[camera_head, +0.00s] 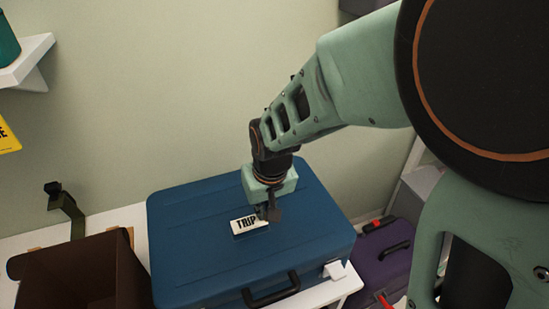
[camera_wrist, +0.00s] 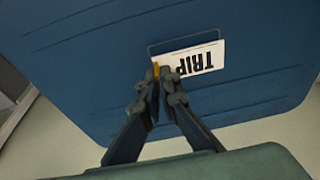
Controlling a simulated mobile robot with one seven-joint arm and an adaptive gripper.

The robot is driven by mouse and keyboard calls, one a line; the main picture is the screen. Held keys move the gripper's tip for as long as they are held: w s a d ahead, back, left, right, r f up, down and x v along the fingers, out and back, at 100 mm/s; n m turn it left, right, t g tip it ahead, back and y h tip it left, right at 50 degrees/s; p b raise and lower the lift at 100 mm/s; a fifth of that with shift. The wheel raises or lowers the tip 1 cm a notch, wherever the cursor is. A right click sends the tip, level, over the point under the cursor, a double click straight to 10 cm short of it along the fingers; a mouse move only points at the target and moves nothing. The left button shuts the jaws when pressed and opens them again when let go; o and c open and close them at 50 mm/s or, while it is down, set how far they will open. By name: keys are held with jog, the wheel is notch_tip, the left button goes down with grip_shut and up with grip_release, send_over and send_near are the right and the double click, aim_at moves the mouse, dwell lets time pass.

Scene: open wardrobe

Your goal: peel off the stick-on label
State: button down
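The stick-on label (camera_head: 246,224) is a white rectangle with black letters reading TRIP. It is on the top face of a closed blue suitcase (camera_head: 200,245). In the wrist view the label (camera_wrist: 200,60) appears upside down, within an outlined panel on the suitcase (camera_wrist: 100,80). My gripper (camera_head: 263,214) points down over the label's right end in the head view and hides part of it. In the wrist view my gripper's fingertips (camera_wrist: 162,73) are close together at the label's left end, with a small orange patch there. Whether they pinch the label's edge is unclear.
A dark brown open box (camera_head: 80,275) stands left of the suitcase, near a dark bracket-like object (camera_head: 66,208). A purple case (camera_head: 384,262) is at the lower right. A white tag (camera_head: 335,270) is at the suitcase's front right corner. The wall rises behind.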

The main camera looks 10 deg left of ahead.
jog(key=shift+r, duration=0.15)
jog(key=shift+w+a+p+v, duration=0.1)
jog(key=shift+w+p+v, duration=0.05)
jog(key=shift+p+v, duration=0.55)
jog(key=shift+w+a+p+v, duration=0.15)
jog(key=shift+p+v, duration=0.4)
jog(key=shift+v, duration=0.3)
jog(key=shift+w+a+p+v, duration=0.1)
jog(key=shift+w+p+v, duration=0.1)
jog(key=shift+p+v, duration=0.5)
